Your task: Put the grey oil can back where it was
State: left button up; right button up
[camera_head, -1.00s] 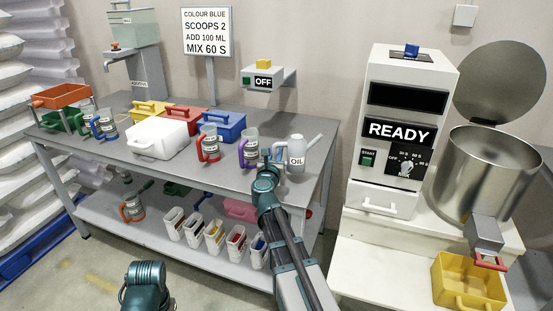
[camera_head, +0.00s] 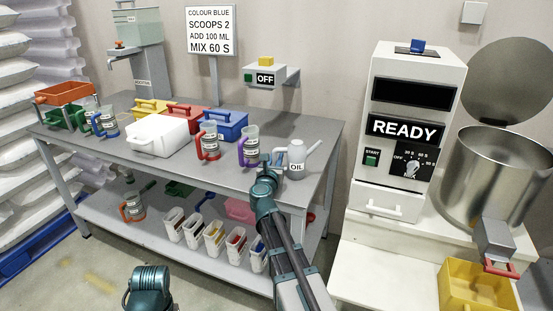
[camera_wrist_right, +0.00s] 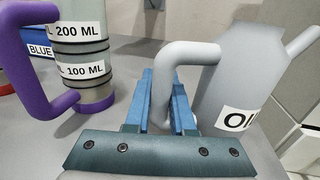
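The grey oil can (camera_head: 297,155), with a white OIL label and a spout pointing up to the right, is upright at the front right of the grey table (camera_head: 318,128). My right gripper (camera_head: 268,165) is at the can's left side. In the right wrist view the blue fingers (camera_wrist_right: 168,105) are on both sides of the grey handle of the oil can (camera_wrist_right: 240,75), closed on it. I cannot tell whether the can's base touches the table. My left gripper is not clearly seen; only part of my left arm shows at the bottom.
A purple-handled measuring jug (camera_head: 250,148) stands just left of the oil can; it is close by in the wrist view (camera_wrist_right: 82,60). A red-handled jug (camera_head: 208,142) and a blue bin (camera_head: 225,124) are further left. The white machine (camera_head: 405,130) stands right, across a gap.

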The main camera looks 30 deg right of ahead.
jog(key=o, duration=0.4)
jog(key=shift+o, duration=0.2)
jog(key=shift+r, duration=0.2)
jog(key=v, duration=1.2)
jog(key=shift+a+f, duration=0.1)
